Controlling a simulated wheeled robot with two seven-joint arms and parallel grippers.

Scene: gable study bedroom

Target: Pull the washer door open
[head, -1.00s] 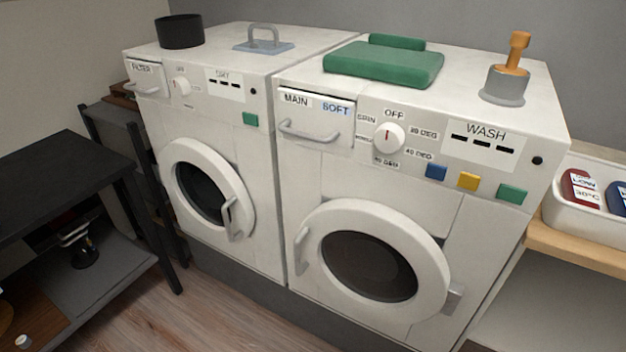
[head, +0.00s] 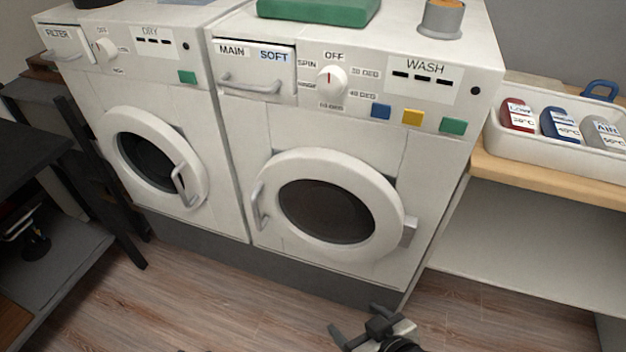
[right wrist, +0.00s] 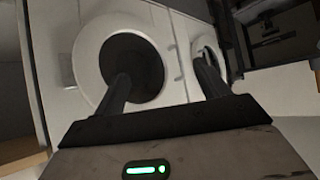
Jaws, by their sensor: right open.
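The washer (head: 420,160) is the right-hand white machine, marked WASH. Its round white door (head: 380,190) with dark glass looks shut. A grey bar handle (head: 258,206) is on the door's left side and a hinge block on its right. My right gripper (head: 353,318) is at the bottom of the head view, open and empty, in front of and below the door, apart from it. In the right wrist view its two dark fingers (right wrist: 160,76) are spread, with the washer door (right wrist: 88,50) behind the left finger.
The dryer (head: 215,120) stands close on the left, its door (head: 195,160) shut. A wooden-topped shelf (head: 510,172) with a white tray of bottles (head: 550,168) is at the right. A black table (head: 30,150) is at far left. Wood floor (head: 220,300) in front is clear.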

